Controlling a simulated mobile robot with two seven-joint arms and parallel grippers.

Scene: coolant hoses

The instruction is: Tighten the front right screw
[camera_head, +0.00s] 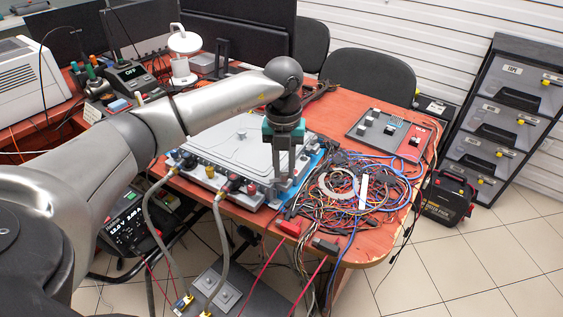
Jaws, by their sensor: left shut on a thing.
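A grey housing with a flat lid (232,146) lies on the red table. My left gripper (283,184) comes down from above at the front right corner of the housing. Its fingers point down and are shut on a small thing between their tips. From its place this looks like the front right screw, but the fingers hide it and I cannot make out its head. Two grey hoses (222,240) with brass ends run down from fittings on the front side of the housing. My right gripper is not in view.
A tangle of cables (365,185) lies close to the right of the gripper. A dark board with a red panel (390,135) lies behind it. Monitors and a white machine (30,85) stand at the back left. A battery pack (448,195) stands on the floor at the right.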

